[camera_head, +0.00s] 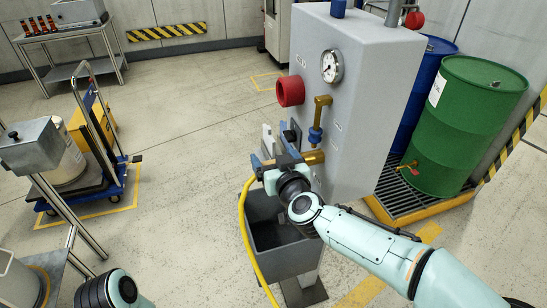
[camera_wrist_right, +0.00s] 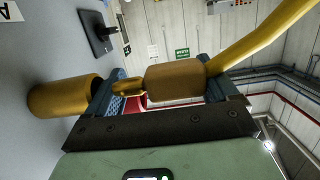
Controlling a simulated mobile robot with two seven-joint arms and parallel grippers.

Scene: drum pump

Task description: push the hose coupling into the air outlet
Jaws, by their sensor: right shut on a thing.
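The brass air outlet (camera_head: 315,157) sticks out of the grey pump cabinet (camera_head: 362,85), low on its left side. It also shows as a thick brass cylinder at the left of the right wrist view (camera_wrist_right: 60,98). My right gripper (camera_head: 283,160) is just left of the outlet. In the wrist view it (camera_wrist_right: 168,88) is shut on the brass hose coupling (camera_wrist_right: 175,82), whose narrow nose points left toward the outlet. A blue finger covers the space between nose and outlet, so I cannot tell the exact gap. The yellow hose (camera_head: 243,213) hangs from the coupling. My left gripper is out of view.
A grey open bin (camera_head: 282,257) stands below the gripper. A red knob (camera_head: 290,91), a gauge (camera_head: 331,66) and a brass pipe with a blue valve (camera_head: 316,135) are on the cabinet above. Green (camera_head: 465,125) and blue drums stand at right.

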